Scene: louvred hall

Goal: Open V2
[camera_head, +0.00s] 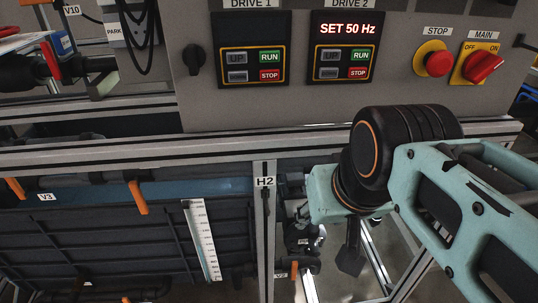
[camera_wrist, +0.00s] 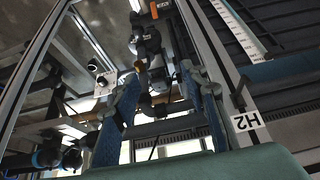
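The V2 label (camera_head: 281,275) is low in the head view, right of the H2 post. In the head view, my gripper is mostly behind my wrist, with one dark finger part visible. It is above and right of the V2 lever in that picture.
The H2 post (camera_head: 265,230) stands close by, its label (camera_wrist: 245,121) upside down in the wrist view. A frame rail (camera_head: 150,152) crosses above V2. The control panel (camera_head: 300,100) has STOP (camera_head: 438,63) and MAIN (camera_head: 482,66) controls. The V3 label (camera_head: 46,197) is left.

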